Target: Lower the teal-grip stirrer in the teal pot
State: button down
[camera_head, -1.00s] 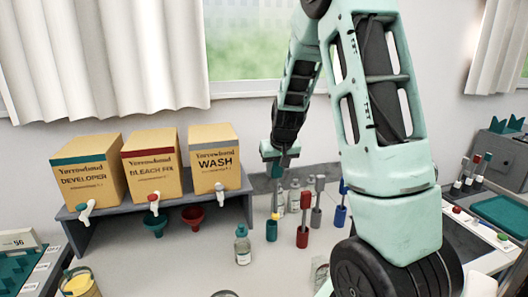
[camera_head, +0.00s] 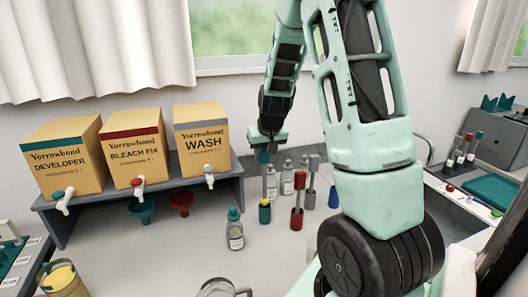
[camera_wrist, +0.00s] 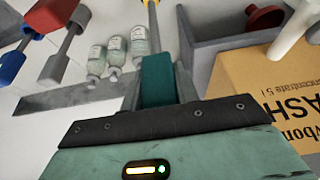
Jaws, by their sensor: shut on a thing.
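The teal-grip stirrer (camera_wrist: 158,82) is held between the fingers of my gripper (camera_head: 266,148); its grip fills the gap in the wrist view. In the head view the grip (camera_head: 264,156) is above the small teal pot (camera_head: 264,213), which stands on the bench. The grip is clear of the pot. The rod is too faint to tell whether its tip is inside the pot.
A red pot and stirrer (camera_head: 297,217) and a grey pot and stirrer (camera_head: 310,198) stand close right of the teal pot. Clear bottles (camera_head: 287,183) stand behind. A teal-capped bottle (camera_head: 235,232) stands front left. The box shelf (camera_head: 108,205) is left; bench front is clearer.

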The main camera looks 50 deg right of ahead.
aim_at(264, 175)
jog(key=shift+f+b, duration=2.75)
jog(key=shift+f, duration=1.1)
jog(key=c, duration=1)
grip_release()
jog(key=shift+o, duration=0.2)
jog(key=b+v, duration=0.1)
jog(key=v, duration=1.6)
jog(key=shift+r+b, duration=0.3)
